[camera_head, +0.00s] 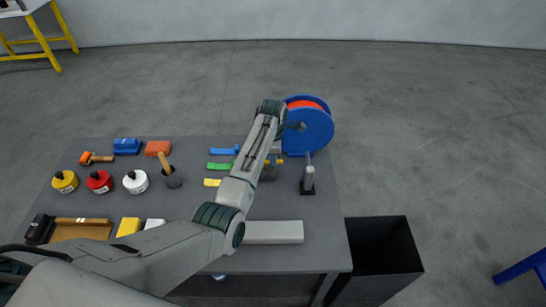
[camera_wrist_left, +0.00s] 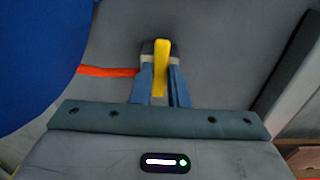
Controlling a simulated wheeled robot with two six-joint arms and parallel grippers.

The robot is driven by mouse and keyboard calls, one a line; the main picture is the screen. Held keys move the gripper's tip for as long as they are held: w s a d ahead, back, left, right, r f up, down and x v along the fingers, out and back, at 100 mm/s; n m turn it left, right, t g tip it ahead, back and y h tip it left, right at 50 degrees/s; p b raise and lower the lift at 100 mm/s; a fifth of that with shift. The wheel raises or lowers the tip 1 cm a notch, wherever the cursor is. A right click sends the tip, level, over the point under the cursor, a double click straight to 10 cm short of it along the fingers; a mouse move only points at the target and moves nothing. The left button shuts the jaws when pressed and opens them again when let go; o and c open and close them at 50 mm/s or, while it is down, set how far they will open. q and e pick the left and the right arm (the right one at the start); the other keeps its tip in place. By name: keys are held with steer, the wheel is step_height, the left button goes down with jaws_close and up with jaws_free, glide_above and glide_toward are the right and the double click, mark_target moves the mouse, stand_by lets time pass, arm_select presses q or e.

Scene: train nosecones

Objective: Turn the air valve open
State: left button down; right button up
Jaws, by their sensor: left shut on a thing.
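The air valve's yellow handle (camera_wrist_left: 160,66) stands upright in the left wrist view, in front of a dark valve body. My left gripper (camera_wrist_left: 160,82) is shut on this handle, with one blue-grey finger on each side. In the head view my left arm reaches over the table and hides most of the valve. A small yellow part (camera_head: 280,161) shows just right of my wrist there. A blue reel (camera_head: 310,126) with orange-red hose stands at the table's far right corner. The orange hose (camera_wrist_left: 105,72) runs up to the valve in the left wrist view. My right gripper is not in view.
The grey table (camera_head: 205,200) holds yellow, red and white bottles (camera_head: 100,181), mallets and coloured blocks on its left half. A dark stand (camera_head: 308,180) is right of my arm. A black bin (camera_head: 380,250) stands beyond the table's right edge.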

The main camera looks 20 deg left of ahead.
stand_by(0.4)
arm_select(q)
steer(key=c, duration=1.4)
jaws_free()
steer(key=shift+a, duration=0.1)
step_height(320, 180, up, 8)
steer(key=b, duration=0.3)
steer(key=shift+f, duration=0.15)
step_height(320, 180, up, 3)
steer(key=shift+r+p, duration=0.1)
steer(key=shift+p, duration=0.25)
